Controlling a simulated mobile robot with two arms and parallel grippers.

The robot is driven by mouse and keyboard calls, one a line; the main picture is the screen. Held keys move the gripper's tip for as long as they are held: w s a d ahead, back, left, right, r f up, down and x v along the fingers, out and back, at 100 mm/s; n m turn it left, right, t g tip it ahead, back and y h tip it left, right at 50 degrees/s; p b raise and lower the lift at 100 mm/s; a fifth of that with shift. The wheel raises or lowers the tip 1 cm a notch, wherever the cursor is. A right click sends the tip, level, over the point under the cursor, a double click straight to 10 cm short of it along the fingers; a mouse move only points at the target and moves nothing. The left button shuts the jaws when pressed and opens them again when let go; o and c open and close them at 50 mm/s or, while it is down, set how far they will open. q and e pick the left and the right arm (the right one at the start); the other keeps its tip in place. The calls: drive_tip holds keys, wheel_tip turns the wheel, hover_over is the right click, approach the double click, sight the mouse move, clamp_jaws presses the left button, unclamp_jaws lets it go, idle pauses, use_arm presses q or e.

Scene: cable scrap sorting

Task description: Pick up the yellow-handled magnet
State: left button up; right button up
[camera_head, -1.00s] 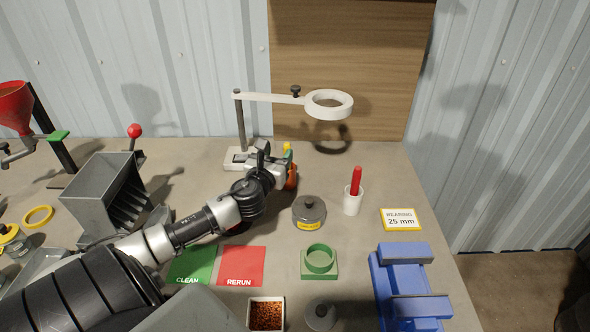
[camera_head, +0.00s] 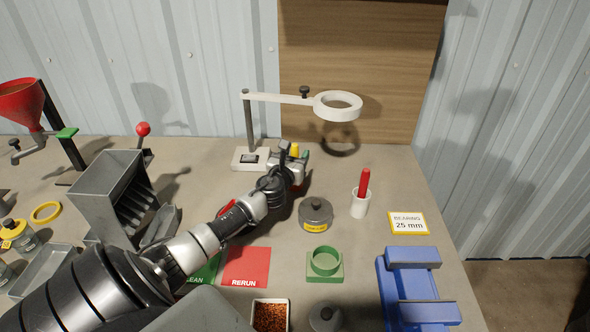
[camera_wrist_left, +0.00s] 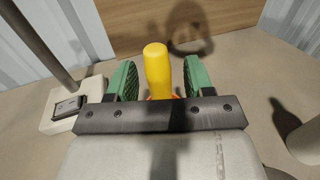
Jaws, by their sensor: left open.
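The yellow-handled magnet (camera_wrist_left: 156,70) stands upright between the two green-padded fingers of my left gripper (camera_wrist_left: 158,80) in the left wrist view. The fingers are open, with a gap on each side of the yellow handle. A bit of orange-red shows at the handle's lower end; the rest of the magnet is hidden behind the gripper. In the head view the yellow handle (camera_head: 295,150) shows just beyond my left gripper (camera_head: 293,156), beside the magnifier lamp's base. My right gripper is not in view.
The magnifier lamp's base (camera_head: 251,159) is close on the left of the gripper, with its ring overhead to the right. A lidded grey pot (camera_head: 316,213) and a white cup (camera_head: 360,203) with a red-handled tool stand to the right. A wooden board (camera_head: 360,70) is behind.

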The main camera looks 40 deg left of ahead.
use_arm(q)
drive_tip(key=shift+r, duration=0.1)
clamp_jaws()
